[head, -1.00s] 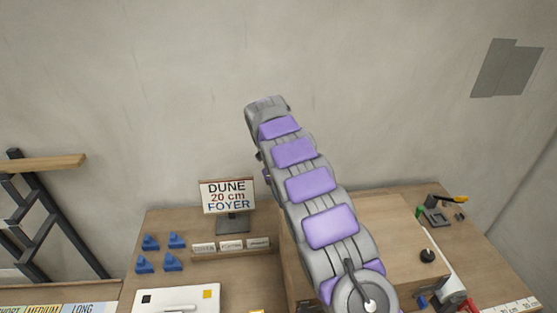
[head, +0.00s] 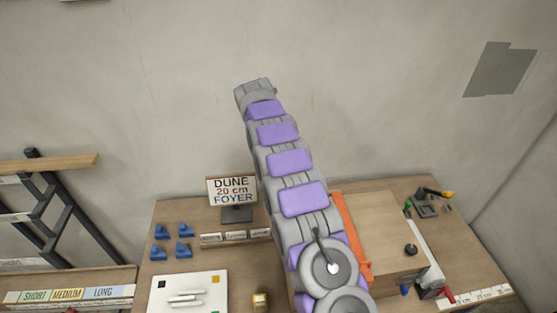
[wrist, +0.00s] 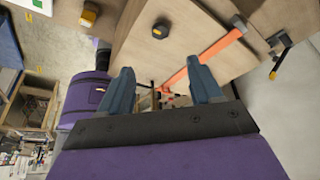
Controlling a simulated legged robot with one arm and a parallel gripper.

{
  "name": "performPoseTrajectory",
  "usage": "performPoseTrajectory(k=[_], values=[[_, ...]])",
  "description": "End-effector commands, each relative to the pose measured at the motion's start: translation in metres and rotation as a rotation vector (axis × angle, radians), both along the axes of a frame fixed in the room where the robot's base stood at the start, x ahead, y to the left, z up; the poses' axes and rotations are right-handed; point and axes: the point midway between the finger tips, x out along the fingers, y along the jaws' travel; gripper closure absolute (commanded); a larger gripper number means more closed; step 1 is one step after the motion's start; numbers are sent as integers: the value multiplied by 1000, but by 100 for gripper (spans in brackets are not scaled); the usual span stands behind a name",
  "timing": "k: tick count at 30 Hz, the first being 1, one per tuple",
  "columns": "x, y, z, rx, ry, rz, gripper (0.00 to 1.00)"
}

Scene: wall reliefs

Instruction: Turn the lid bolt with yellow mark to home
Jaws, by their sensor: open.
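My gripper (wrist: 162,84) is open and empty in the wrist view, its two blue-grey fingers spread apart. A wooden box (head: 385,212) stands on the bench at the right in the head view, with a black knob (head: 411,249) on its top. In the wrist view, a black knob (wrist: 160,29) lies ahead of the fingers, apart from them. An orange bar (wrist: 207,56) runs along the wood there; it also shows in the head view (head: 352,240). My arm hides part of the box.
A yellow-tipped black tool (head: 435,194) lies at the bench's back right. A sign (head: 232,190), blue pieces (head: 160,231) and a white board (head: 190,300) are on the left. A dark rack (head: 50,200) stands far left. The wall rises behind.

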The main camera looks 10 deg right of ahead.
Motion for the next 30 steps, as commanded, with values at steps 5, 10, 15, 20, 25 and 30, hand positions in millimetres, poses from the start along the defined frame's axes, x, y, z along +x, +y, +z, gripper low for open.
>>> performPoseTrajectory(k=[5,10,15,20,25,30], values=[[2,2,7,-2,1,1,36],[2,2,7,-2,1,0,36],[2,2,6,-1,0,0,36],[2,2,6,-1,0,0,36],[0,1,10,7,4,18,36],[-15,-5,28,60,35,150,36]])
